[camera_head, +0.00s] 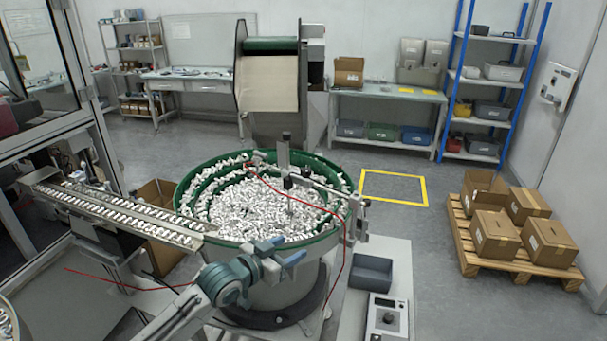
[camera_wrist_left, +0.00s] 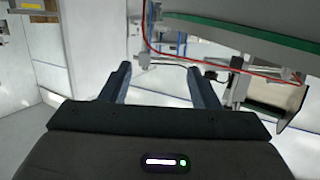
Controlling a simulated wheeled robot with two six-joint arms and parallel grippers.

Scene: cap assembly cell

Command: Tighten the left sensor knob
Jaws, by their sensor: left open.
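My left gripper (camera_head: 284,252) is open and empty in front of the near rim of the green feeder bowl (camera_head: 335,240). Its two fingers also show in the left wrist view (camera_wrist_left: 160,85), spread with nothing between them. A metal sensor bracket (camera_head: 325,188) with small dark fittings (camera_head: 288,183) reaches over the bowl's right part, beyond the gripper. The dark fittings are too small to tell which one is the left sensor knob. In the left wrist view, a bracket with a rod (camera_wrist_left: 236,76) shows to the right of the fingers, apart from them.
A red cable (camera_head: 346,240) loops over the bowl's rim near the gripper. A metal track (camera_head: 110,208) with white parts runs left from the bowl. A control box with a dial (camera_head: 388,315) and a grey bin (camera_head: 371,273) stand at the right.

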